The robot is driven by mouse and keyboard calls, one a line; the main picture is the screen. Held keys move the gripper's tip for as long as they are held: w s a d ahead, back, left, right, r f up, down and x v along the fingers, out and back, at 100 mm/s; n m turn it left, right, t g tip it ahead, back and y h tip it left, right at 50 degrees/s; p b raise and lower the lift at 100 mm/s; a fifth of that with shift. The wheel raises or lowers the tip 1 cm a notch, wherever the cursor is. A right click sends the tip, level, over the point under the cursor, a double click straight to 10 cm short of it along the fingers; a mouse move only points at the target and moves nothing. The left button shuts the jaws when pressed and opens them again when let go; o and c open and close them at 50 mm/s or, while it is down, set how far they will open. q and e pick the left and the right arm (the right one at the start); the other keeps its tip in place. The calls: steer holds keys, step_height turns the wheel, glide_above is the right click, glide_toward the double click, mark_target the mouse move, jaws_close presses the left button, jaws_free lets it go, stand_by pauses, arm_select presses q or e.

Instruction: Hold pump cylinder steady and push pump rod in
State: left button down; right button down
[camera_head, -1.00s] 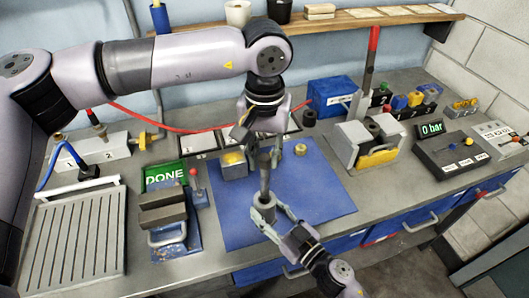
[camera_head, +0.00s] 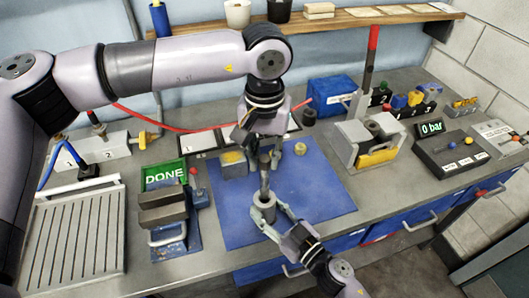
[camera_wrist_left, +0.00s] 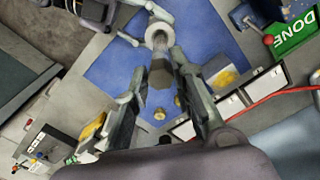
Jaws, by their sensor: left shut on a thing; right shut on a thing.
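The grey pump cylinder (camera_head: 264,207) is above the front of the blue mat (camera_head: 310,195). My right gripper (camera_head: 268,218) is shut on it from the front right. My left gripper (camera_head: 265,170) is above and behind it, pointing down, shut on the thin grey pump rod (camera_head: 264,184), which lines up with the cylinder's top. In the left wrist view the cylinder (camera_wrist_left: 158,34) shows as a pale ring beyond a dark blunt piece (camera_wrist_left: 161,73) between my left fingers. How far the rod is inside is hidden.
A block with a yellow top (camera_head: 233,163) and a small yellow round part (camera_head: 300,148) are on the mat's back part. A vise (camera_head: 165,218) and a green DONE sign (camera_head: 165,176) are left of it. A grey holder (camera_head: 366,145) is at right. The mat's right side is clear.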

mark_target(265, 179)
arm_select(q)
steer(key=shift+f, duration=3.7)
stand_by(1.4)
steer(key=c, duration=1.3)
jaws_free()
steer(key=shift+o, duration=0.5)
steer(key=shift+o, duration=1.1)
steer(key=shift+r, duration=3.5)
